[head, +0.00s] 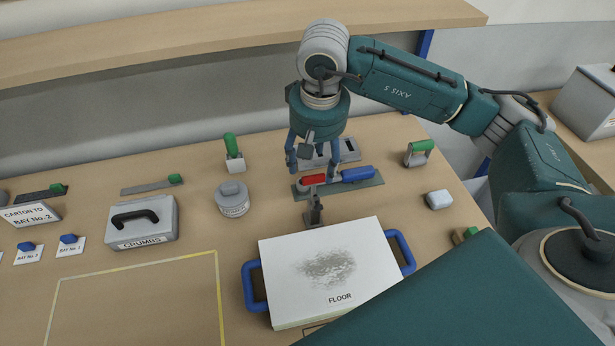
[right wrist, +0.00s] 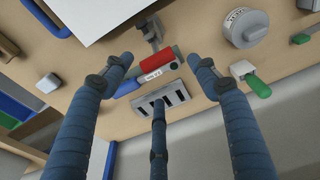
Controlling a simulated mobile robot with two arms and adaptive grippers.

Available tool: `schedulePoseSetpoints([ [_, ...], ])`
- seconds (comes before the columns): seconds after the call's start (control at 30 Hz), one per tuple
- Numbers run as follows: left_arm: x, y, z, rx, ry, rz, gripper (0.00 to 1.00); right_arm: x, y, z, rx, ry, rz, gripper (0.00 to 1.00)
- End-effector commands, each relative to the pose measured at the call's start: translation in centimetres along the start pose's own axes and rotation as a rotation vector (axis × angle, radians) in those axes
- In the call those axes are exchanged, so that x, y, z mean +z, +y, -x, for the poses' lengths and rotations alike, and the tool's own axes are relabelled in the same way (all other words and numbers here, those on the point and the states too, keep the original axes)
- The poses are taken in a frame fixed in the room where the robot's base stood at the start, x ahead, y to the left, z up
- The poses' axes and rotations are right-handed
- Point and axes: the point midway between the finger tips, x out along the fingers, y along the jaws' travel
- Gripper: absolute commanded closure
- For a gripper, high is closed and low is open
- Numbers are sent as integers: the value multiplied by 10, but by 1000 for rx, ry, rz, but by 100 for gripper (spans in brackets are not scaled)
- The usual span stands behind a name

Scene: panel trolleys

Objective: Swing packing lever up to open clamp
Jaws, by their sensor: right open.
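A red handle (head: 313,180) lies flat on a grey plate (head: 375,182), beside a blue handle (head: 358,174). In the right wrist view the red handle (right wrist: 153,67) carries a white label too small to read. A dark grey clamp-like upright (head: 314,212) stands just in front of it, by the back edge of the white block marked FLOOR (head: 330,265). My right gripper (head: 314,165) is open and empty, pointing down above and just behind the red handle. In the right wrist view its fingers (right wrist: 165,78) are spread around the red handle without visible contact. My left gripper is out of view.
A slotted grey plate (head: 348,150) lies behind the handles. A lidded pot (head: 232,199) and a green-handled tool (head: 233,153) stand to the left, another green-handled tool (head: 418,153) to the right. A CRUMBS box (head: 142,222) is farther left. A shelf (head: 220,33) runs along the back.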

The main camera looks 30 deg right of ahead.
Motion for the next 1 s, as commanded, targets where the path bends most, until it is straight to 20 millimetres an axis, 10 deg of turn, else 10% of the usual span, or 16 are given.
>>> schedulePoseSetpoints([
  [1.0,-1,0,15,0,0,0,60,0,0,40,0,-1,0,41],
])
